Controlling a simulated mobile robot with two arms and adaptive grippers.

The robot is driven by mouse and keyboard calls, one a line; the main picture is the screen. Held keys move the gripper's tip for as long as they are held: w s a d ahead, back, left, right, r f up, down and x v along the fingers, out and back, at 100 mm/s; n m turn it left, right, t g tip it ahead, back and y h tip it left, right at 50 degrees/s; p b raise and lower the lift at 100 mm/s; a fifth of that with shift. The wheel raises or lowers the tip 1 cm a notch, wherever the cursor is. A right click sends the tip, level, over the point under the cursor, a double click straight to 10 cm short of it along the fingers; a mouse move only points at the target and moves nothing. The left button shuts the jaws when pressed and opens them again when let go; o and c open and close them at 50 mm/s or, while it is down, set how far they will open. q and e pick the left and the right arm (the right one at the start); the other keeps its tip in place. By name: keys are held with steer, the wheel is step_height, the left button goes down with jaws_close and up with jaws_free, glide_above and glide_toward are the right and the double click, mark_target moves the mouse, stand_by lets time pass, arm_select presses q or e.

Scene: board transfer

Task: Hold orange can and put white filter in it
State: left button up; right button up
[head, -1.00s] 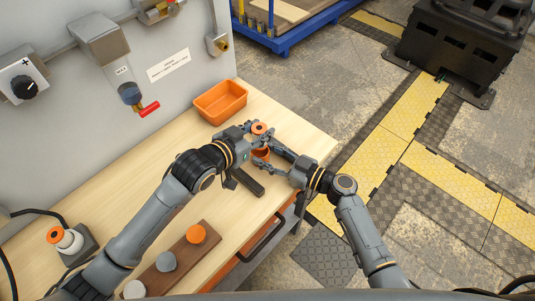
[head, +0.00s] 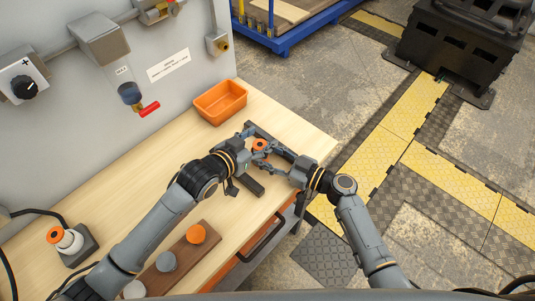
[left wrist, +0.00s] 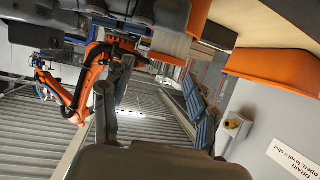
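In the head view, an orange round top (head: 260,145) shows between my two grippers over the far right of the table. It looks like the cap of the white filter; its white body is hidden. My left gripper (head: 256,153) is at this cap and seems closed on it. My right gripper (head: 268,157) comes from the right at the same spot, around the orange can, which the fingers and the cap mostly hide. I cannot tell how deep the filter sits in the can.
An orange bin (head: 220,102) stands at the back of the table (head: 140,195). A brown strip (head: 212,246) with orange, grey and white round pieces lies in front. A dark bar (head: 250,184) lies below my grippers. A wall valve with a red lever (head: 149,109) hangs at the left.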

arm_select(q)
steer(key=v, duration=1.2)
steer(key=shift+r, duration=0.1)
arm_select(e)
steer(key=o, duration=1.2)
steer(key=v, duration=1.2)
